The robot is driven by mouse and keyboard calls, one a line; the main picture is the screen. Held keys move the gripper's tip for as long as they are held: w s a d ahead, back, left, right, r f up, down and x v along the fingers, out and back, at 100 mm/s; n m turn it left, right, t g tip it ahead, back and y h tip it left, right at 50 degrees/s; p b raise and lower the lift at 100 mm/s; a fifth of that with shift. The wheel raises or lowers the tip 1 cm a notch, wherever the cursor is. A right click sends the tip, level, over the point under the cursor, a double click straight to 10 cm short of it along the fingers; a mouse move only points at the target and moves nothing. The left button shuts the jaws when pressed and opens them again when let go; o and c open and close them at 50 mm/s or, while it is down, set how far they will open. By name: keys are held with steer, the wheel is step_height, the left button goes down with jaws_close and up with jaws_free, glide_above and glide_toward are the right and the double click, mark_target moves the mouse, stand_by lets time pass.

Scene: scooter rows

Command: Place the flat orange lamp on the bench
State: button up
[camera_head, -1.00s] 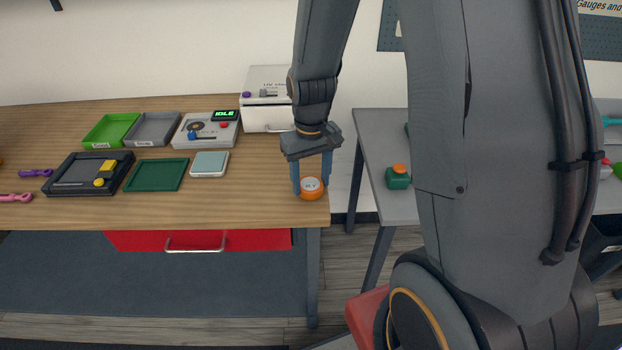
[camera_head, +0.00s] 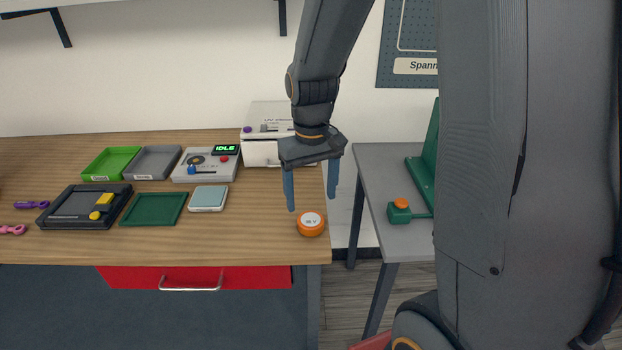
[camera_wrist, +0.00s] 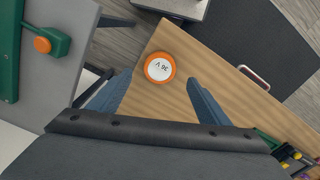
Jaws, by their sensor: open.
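The flat orange lamp (camera_head: 310,226) is a low orange disc with a white top face. It rests on the wooden bench (camera_head: 240,240) near its front right corner. It also shows in the wrist view (camera_wrist: 159,68), past and between the fingertips. My gripper (camera_head: 312,200) is open and empty, with its blue-grey fingers pointing down above the lamp. The fingers are apart from the lamp and do not touch it. The fingers also show in the wrist view (camera_wrist: 160,88).
A grey table (camera_head: 375,185) with a green device (camera_head: 400,212) stands to the right across a gap. Bare wood surrounds the lamp.

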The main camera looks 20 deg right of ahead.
step_height(320, 180, up, 5)
steer(key=s+f+m+t, duration=0.1)
steer(key=s+f, duration=0.4)
steer(key=s, duration=0.4)
steer(key=shift+s+a+f+b, duration=0.2)
steer(key=shift+a+f+b, duration=0.1)
steer(key=shift+a+b, duration=0.1)
